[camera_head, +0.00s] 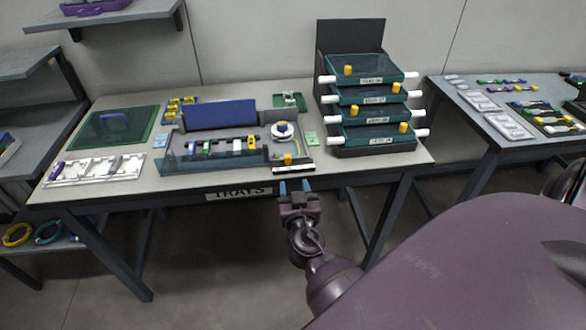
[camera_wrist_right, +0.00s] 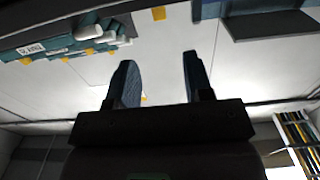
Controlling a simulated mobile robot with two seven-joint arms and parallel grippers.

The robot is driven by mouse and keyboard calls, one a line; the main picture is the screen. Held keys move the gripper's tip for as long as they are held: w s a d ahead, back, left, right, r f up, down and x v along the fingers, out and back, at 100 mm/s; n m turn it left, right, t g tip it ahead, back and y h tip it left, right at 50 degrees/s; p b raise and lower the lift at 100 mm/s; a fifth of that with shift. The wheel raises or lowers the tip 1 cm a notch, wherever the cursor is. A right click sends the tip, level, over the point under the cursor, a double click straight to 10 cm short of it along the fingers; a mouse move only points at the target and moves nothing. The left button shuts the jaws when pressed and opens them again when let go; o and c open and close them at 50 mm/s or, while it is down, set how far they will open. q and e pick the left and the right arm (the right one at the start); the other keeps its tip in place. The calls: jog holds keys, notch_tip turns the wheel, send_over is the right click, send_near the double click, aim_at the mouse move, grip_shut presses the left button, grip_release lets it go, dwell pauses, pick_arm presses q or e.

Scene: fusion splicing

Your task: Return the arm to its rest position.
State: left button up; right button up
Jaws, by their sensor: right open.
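My right gripper (camera_head: 294,187) is in the head view at the front edge of the work table (camera_head: 240,189), below and in front of the splicing tray's right end. Its two blue-tipped fingers are apart with nothing between them. In the right wrist view the open fingers (camera_wrist_right: 158,78) also show empty against a pale background. My right arm comes in from the lower right of the head view. My left arm and gripper are not in view.
A stack of labelled green drawers (camera_head: 366,98) with white side handles stands at the table's right. An open splice tray (camera_head: 215,163) lies mid-table, a green lid (camera_head: 90,131) at left. A second table (camera_head: 480,125) stands right. Floor before the table is clear.

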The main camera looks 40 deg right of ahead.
dwell(0.5)
jog(key=s+a+f+n+g+y, duration=0.2)
jog(key=s+a+f+n+y, duration=0.1)
jog(key=s, duration=0.6)
jog(key=s+a+f+n+g+y, duration=0.2)
jog(key=s+a+f+n+y, duration=0.2)
jog(key=s+f+y, duration=0.2)
jog(key=s+f, duration=0.2)
jog(key=s, duration=0.2)
jog(key=shift+a+f, duration=0.2)
jog(key=shift+a, duration=0.15)
dwell(0.5)
